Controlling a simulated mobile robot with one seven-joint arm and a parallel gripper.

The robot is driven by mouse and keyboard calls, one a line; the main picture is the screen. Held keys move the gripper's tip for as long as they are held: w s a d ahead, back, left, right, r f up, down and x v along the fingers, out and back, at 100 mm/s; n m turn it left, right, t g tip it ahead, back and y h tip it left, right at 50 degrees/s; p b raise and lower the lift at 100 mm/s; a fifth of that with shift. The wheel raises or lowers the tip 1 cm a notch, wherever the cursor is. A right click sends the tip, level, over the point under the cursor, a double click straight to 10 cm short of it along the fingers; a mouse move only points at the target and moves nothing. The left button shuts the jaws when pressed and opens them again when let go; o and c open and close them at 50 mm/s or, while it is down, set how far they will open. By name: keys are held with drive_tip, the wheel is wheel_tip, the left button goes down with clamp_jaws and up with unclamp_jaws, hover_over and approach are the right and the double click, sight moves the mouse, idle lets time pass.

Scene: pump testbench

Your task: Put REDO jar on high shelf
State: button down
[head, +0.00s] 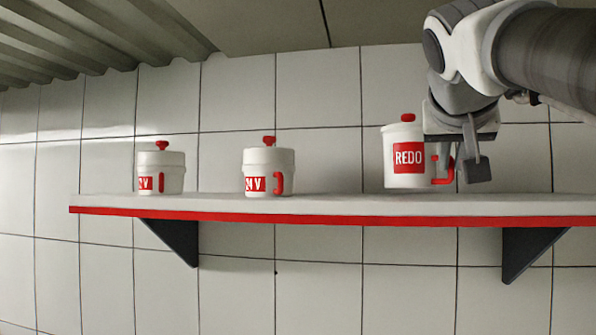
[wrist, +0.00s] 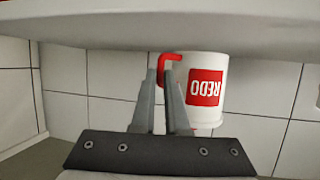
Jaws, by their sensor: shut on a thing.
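The REDO jar (head: 393,165) is white with a red label, a red lid knob and a red handle. It is upright at the right part of the high shelf (head: 330,206), its base at about the level of the shelf top. I cannot tell whether it touches the shelf. My gripper (head: 458,168) comes from the upper right and is shut on the jar's red handle, at the jar's right side. In the wrist view the picture is upside down: the jar (wrist: 225,118) is beside my gripper's fingers (wrist: 166,72), with the shelf (wrist: 160,25) across the top.
Two similar white jars with red labels stand on the shelf, one at the left (head: 175,172) and one left of the middle (head: 282,165). The shelf between the middle jar and the REDO jar is clear. A tiled wall (head: 320,95) is close behind.

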drive_tip(key=shift+f, duration=0.6)
drive_tip(key=shift+f, duration=0.1)
drive_tip(key=c, duration=0.9)
unclamp_jaws()
drive_tip(key=b+v, duration=0.2)
drive_tip(key=v, duration=1)
drive_tip(key=w+a+f+n+g+y, duration=0.1)
drive_tip(key=a+f+n+y, duration=0.1)
drive_tip(key=f, duration=0.9)
drive_tip(key=w+a+f+n+g+y, duration=0.1)
drive_tip(key=f+n+g, duration=0.1)
drive_tip(key=f, duration=0.8)
drive_tip(key=s+a+f+g+y, duration=0.1)
drive_tip(key=s+f, duration=0.1)
drive_tip(key=f, duration=0.6)
drive_tip(key=s+a+f+n+g+y, duration=0.1)
drive_tip(key=s+f, duration=0.2)
drive_tip(key=f, duration=0.5)
drive_tip(key=s+a+f+g+y, duration=0.1)
drive_tip(key=s+a+f, duration=0.1)
drive_tip(key=f, duration=0.7)
drive_tip(key=shift+s+n, duration=0.3)
drive_tip(key=shift+s, duration=0.25)
